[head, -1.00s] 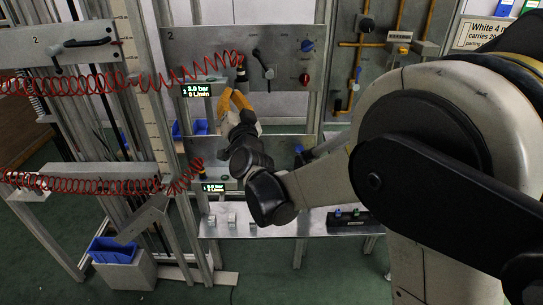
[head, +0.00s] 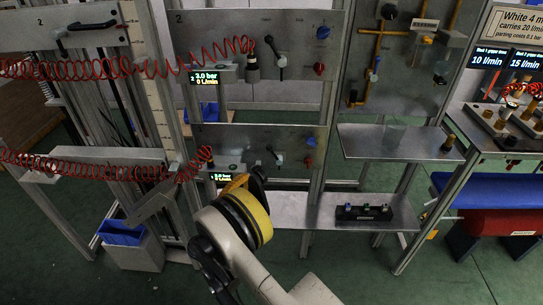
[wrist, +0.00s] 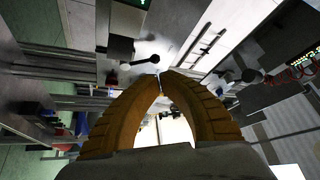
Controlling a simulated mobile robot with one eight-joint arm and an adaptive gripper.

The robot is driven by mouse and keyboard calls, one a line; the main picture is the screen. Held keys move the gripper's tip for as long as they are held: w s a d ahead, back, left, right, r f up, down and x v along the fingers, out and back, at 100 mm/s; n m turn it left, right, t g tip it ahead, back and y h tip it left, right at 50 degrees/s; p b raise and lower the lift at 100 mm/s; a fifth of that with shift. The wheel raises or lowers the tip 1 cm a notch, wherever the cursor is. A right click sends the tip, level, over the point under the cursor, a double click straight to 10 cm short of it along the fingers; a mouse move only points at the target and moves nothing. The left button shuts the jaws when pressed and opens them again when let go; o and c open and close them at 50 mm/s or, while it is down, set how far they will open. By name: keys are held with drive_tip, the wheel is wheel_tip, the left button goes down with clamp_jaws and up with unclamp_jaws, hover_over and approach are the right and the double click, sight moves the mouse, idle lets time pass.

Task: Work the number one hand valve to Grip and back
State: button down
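In the head view the number two panel (head: 215,32) is above, with its black hand lever (head: 275,55). A similar panel (head: 235,137) is below it, with a small lever (head: 272,153) beside a blue knob. Its number label is not readable. My gripper (wrist: 163,76) has orange fingers whose tips meet in the wrist view, with nothing clearly held. A dark round knob (wrist: 155,59) shows just beyond the tips; contact cannot be told. Another black-knobbed lever (wrist: 250,75) is to the right. In the head view my arm mostly hides the gripper, in front of the lower display (head: 228,178).
Red coiled hoses (head: 100,165) cross at the left. A metal shelf (head: 395,143) and a lower ledge (head: 300,212) with a black block (head: 363,213) stand to the right. A blue bin (head: 122,232) is at lower left. Green floor is open in front.

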drive_tip(key=f, duration=0.1)
drive_tip(key=s+f, duration=0.1)
drive_tip(key=f, duration=0.1)
drive_tip(key=shift+s+d+f+m+g+h, duration=0.15)
drive_tip(key=shift+s+d+m+g+h, duration=0.2)
drive_tip(key=shift+d+m+g+h, duration=0.05)
drive_tip(key=shift+w, duration=0.1)
drive_tip(key=b+x, duration=0.1)
drive_tip(key=x, duration=1.3)
drive_tip(key=shift+b, duration=0.3)
drive_tip(key=shift+d+m+g+p, duration=0.1)
drive_tip(key=shift+m+g+p, duration=0.35)
drive_tip(key=shift+m, duration=0.45)
